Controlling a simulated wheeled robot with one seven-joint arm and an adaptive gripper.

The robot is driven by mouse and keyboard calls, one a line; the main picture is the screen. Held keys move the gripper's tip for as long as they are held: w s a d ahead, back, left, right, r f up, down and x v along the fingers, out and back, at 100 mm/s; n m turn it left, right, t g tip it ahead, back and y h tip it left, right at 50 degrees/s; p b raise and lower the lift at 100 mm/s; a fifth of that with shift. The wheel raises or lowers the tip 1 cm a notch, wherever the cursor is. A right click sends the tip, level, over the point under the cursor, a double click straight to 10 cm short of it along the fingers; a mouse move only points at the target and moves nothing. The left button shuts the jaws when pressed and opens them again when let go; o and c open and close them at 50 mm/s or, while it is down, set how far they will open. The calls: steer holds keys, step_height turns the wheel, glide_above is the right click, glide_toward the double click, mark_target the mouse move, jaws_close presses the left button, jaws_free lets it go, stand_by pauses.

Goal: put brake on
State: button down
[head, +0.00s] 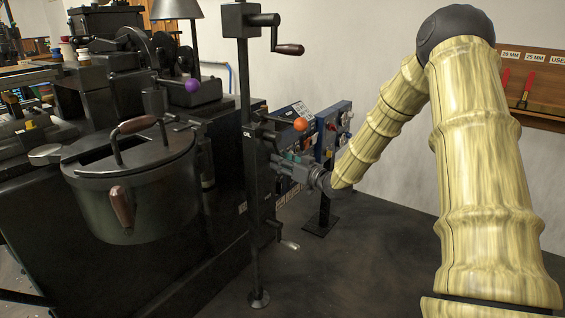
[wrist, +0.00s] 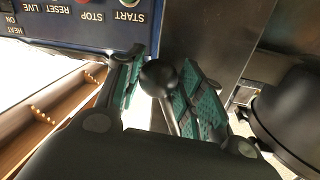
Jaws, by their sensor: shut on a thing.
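My gripper (wrist: 160,98) has green-padded fingers on both sides of a lever with a round black knob (wrist: 157,76) in the wrist view. The fingers are closed on this lever, and its knob shows above the pads. I see no label on the lever, so I cannot tell if it is the brake. In the head view my gripper (head: 294,168) is at the right side of the black machine, just right of a vertical black post. The gripped lever is hidden there by the post and gripper.
A blue control panel (wrist: 75,25) marked START, STOP and RESET is close to my fingers. An orange knob (head: 300,124) is just above my gripper. A black post (head: 251,190) with cranks and a lidded pot (head: 135,190) stand left. Dark floor (head: 390,265) is clear at right.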

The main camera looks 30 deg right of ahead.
mark_target(258, 168)
steer(key=shift+r+p, duration=0.15)
steer(key=shift+p, duration=0.15)
steer(key=shift+s+a+m+p, duration=0.2)
steer(key=shift+a+m+p, duration=0.25)
steer(key=shift+m+p, duration=0.6)
steer(key=a+m+p, duration=0.1)
steer(key=p, duration=0.1)
steer(key=s+a+m+p, duration=0.1)
steer(key=p, duration=0.1)
steer(key=a+m+g+p, duration=0.1)
steer(key=p, duration=0.1)
steer(key=shift+s+a, duration=0.2)
steer(key=shift+s, duration=0.05)
steer(key=shift+s+a+r+m+g+y+p, duration=0.15)
steer(key=shift+s+a+m+p, duration=0.2)
steer(key=shift+a+m+p, duration=0.6)
steer(key=shift+s+a+f+m+g+y+p, duration=0.15)
steer(key=shift+s+a+m+p, duration=0.15)
steer(key=shift+a+m+p, duration=0.6)
steer(key=shift+d, duration=0.15)
steer(key=c, duration=0.9)
jaws_free()
steer(key=shift+c, duration=0.2)
